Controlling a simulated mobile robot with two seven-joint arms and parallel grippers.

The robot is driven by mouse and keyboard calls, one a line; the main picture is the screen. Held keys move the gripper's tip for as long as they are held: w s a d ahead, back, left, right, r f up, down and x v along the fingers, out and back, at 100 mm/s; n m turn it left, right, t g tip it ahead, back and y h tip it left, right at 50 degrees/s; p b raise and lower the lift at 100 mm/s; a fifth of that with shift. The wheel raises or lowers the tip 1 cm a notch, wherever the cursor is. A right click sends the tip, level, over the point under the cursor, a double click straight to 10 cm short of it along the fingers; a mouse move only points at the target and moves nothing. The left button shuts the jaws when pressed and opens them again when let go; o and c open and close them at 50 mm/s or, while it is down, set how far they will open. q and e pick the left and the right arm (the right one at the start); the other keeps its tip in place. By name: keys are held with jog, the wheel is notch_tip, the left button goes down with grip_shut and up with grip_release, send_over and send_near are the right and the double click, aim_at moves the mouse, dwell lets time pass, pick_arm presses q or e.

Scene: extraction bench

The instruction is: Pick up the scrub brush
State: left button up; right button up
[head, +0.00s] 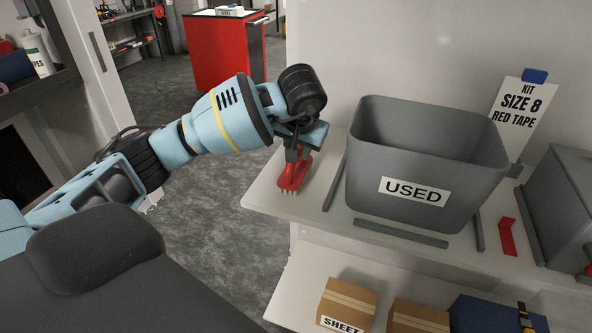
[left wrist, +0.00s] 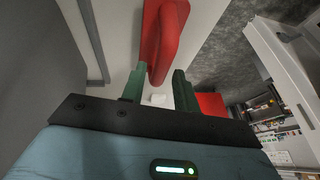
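The red scrub brush (head: 293,174) lies at the left end of the bench, left of the grey bin. My left gripper (head: 298,153) points down directly over the brush. In the left wrist view its two green fingers (left wrist: 158,88) are spread apart. The red handle of the brush (left wrist: 167,45) reaches in between them, with gaps showing at its sides. I cannot tell whether either finger touches the handle. The brush still rests on the bench. My right gripper is in neither view.
A grey bin labelled USED (head: 440,150) stands close right of the brush, with dark strips (head: 400,234) on the bench around it. A sign (head: 517,115) stands behind. Boxes (head: 347,305) sit on the lower shelf. The bench's left edge is close to the brush.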

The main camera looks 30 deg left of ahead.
pick_arm(q)
jog(key=x, duration=0.4)
jog(key=shift+w+a+f, duration=0.1)
jog(key=shift+a+f, duration=0.1)
grip_shut()
jog(key=shift+r, duration=0.1)
